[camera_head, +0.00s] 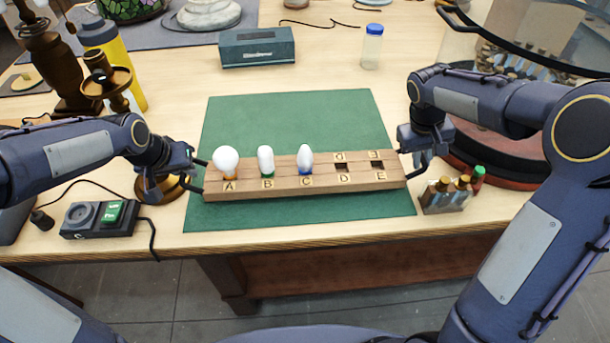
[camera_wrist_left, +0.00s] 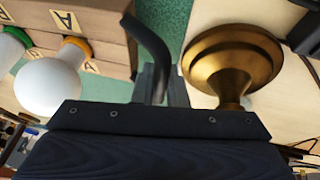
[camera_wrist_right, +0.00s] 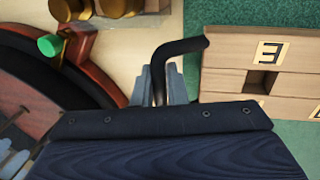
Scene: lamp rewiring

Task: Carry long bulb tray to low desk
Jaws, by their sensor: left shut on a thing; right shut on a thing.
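The long wooden bulb tray (camera_head: 300,188) spans the front of the green mat, with sockets marked A to E. A round white bulb (camera_head: 226,159) is in A, a capsule-shaped bulb (camera_head: 265,158) in B and a pointed bulb (camera_head: 305,158) in C. D and E are empty. My left gripper (camera_head: 199,176) is shut on the dark handle at the tray's left end; this handle (camera_wrist_left: 150,50) shows in the left wrist view. My right gripper (camera_head: 402,160) is shut on the right-end handle (camera_wrist_right: 172,55). I cannot tell whether the tray touches the mat. No low desk is clearly identifiable.
A brass candlestick base (camera_head: 160,188) and a switch box (camera_head: 100,219) are close by my left gripper. Small bottles in a holder (camera_head: 446,195) and a round dark-red base (camera_head: 510,165) are by the right one. The green mat (camera_head: 300,115) behind the tray is clear.

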